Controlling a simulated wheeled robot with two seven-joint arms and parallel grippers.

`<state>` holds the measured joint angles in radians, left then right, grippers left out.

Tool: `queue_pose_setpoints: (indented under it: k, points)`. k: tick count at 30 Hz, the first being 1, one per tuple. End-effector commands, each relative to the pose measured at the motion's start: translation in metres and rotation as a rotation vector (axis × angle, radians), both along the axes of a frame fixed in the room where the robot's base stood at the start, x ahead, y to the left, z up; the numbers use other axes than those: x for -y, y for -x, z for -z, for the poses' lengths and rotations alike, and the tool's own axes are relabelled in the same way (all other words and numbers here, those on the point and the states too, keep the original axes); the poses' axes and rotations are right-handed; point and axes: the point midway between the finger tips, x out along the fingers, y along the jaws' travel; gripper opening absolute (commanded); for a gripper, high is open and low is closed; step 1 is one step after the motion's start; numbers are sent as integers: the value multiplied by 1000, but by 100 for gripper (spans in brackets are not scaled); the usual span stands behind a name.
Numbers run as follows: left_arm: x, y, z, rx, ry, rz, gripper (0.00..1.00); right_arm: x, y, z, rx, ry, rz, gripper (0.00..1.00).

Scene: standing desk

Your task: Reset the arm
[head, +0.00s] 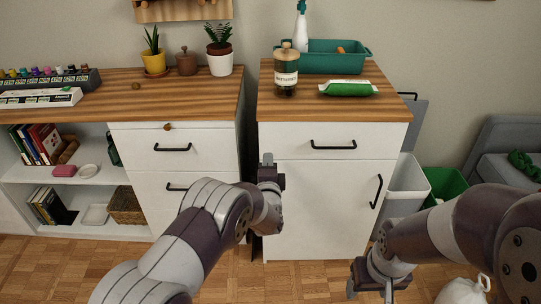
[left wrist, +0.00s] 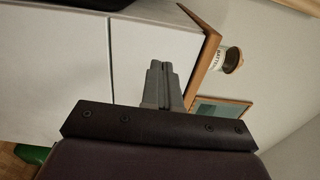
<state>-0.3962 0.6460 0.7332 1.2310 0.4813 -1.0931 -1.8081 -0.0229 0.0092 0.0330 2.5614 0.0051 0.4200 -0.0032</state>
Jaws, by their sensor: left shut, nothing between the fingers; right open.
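My left arm reaches in from the lower left in the head view. My left gripper (head: 267,159) is shut and empty, in front of the white cabinet (head: 330,220), with its fingers pointing up. In the left wrist view the left gripper's fingers (left wrist: 158,70) are together with nothing between them. My right arm comes in from the right edge. My right gripper (head: 370,291) is open, low over the wooden floor, with its lower end near the picture's bottom edge. Neither gripper holds anything.
The right cabinet's wooden top bears a lidded jar (head: 286,72), a green packet (head: 347,89) and a teal tray (head: 336,60). A left cabinet (head: 175,180) with shelves stands beside it. White (head: 407,186) and green (head: 444,183) bins stand at right. Floor (head: 60,268) is clear at lower left.

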Motion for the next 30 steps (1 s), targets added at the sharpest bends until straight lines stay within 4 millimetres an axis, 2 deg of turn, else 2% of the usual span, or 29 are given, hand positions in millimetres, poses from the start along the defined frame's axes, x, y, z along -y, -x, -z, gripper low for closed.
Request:
queue_pose_setpoints:
  k: [9, 13, 18, 20, 22, 23, 24, 25, 27, 30]
  points:
    - [2, 63, 1, -6, -2, 0, 0, 0, 0, -16, 0, 0, 0, 62]
    - [2, 77, 3, -5, -3, 0, 0, 0, 0, -18, 0, 0, 0, 62]
    - [2, 81, 4, -5, 28, -1, 0, 0, 0, -18, 0, 0, 0, 62]
    - [4, 81, 15, -57, 124, 9, 0, 0, 0, -18, 0, 0, 0, 62]
    - [11, 93, 56, -246, 303, 29, 0, 0, 0, -17, 0, 0, 0, 62]
    - [14, 105, 77, -367, 397, 25, 0, 0, 0, -18, 0, 0, 0, 62]
    - [19, 127, 98, -553, 545, -6, 0, 0, 0, -18, 0, 0, 0, 62]
    - [16, 145, 108, -688, 652, -62, 0, 0, 0, -18, 0, 0, 0, 62]
    - [-3, 192, 112, -946, 859, -260, 0, 0, 0, -18, 0, 0, 0, 62]
    - [-42, 259, 94, -1162, 1032, -590, 0, 0, 0, -18, 0, 0, 0, 62]
